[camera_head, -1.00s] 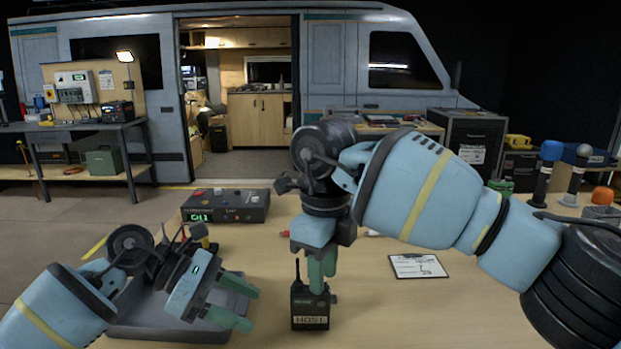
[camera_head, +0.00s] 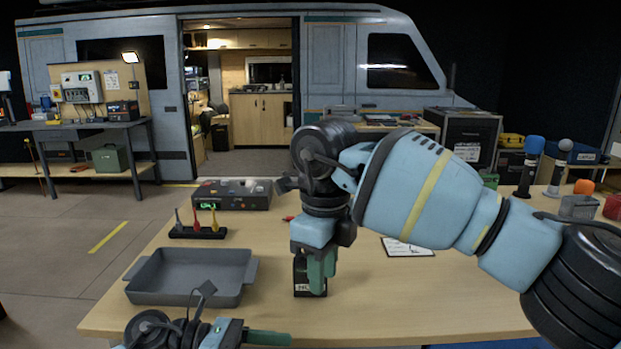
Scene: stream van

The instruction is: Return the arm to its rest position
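My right gripper (camera_head: 321,270) points down in front of a black radio (camera_head: 303,287) that stands on the table. Its fingers cover much of the radio. They overlap in this view, so their gap cannot be told, and no grip on the radio shows. My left gripper (camera_head: 265,340) is low at the bottom edge, in front of the grey tray. One green finger shows, pointing right, with nothing seen against it; the other is cut off by the frame.
The empty grey tray (camera_head: 190,290) lies at the table's left. Behind it are a small rack with coloured plugs (camera_head: 198,233) and a black mixer box (camera_head: 232,195). A clipboard (camera_head: 408,247) lies partly behind my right arm. Microphones (camera_head: 532,160) stand at the right. The front table (camera_head: 420,305) is bare.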

